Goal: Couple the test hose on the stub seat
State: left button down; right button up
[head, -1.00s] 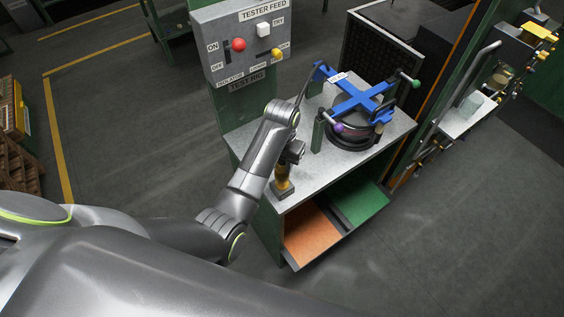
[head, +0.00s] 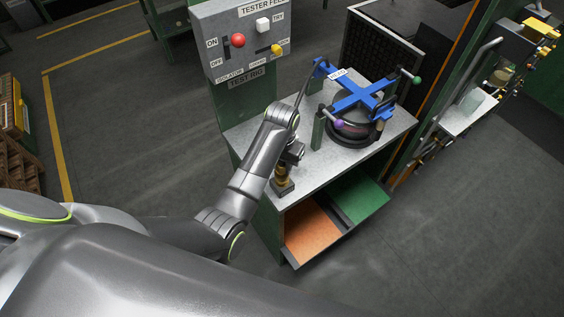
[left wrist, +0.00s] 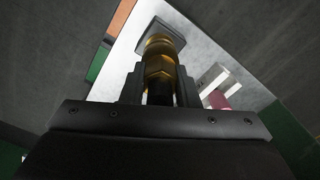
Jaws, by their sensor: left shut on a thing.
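My left gripper (head: 291,155) is at the front left corner of the bench top, just above a brass fitting (head: 282,176) on a dark square base (head: 284,190). In the left wrist view its two fingers (left wrist: 160,88) are shut around a dark, hose-like end below the brass fitting (left wrist: 160,62). The fitting lines up with the square base (left wrist: 163,33) on the bench. I cannot tell where the hose coupling ends and the stub seat begins, or whether they are fully joined. My right gripper is not in view.
A clamp with a blue cross (head: 360,97) stands on the bench top (head: 315,172) to the right. Behind is the test rig panel (head: 230,62) with a red knob (head: 238,40) and a yellow lever (head: 276,49). Orange (head: 311,231) and green (head: 358,198) trays lie below.

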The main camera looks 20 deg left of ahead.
pick_arm(q)
jog(key=shift+f+b, duration=0.4)
jog(key=shift+f, duration=0.65)
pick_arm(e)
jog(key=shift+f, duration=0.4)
pick_arm(q)
jog(key=c, duration=1)
grip_release()
jog(key=shift+c, duration=0.2)
jog(key=shift+r, duration=0.1)
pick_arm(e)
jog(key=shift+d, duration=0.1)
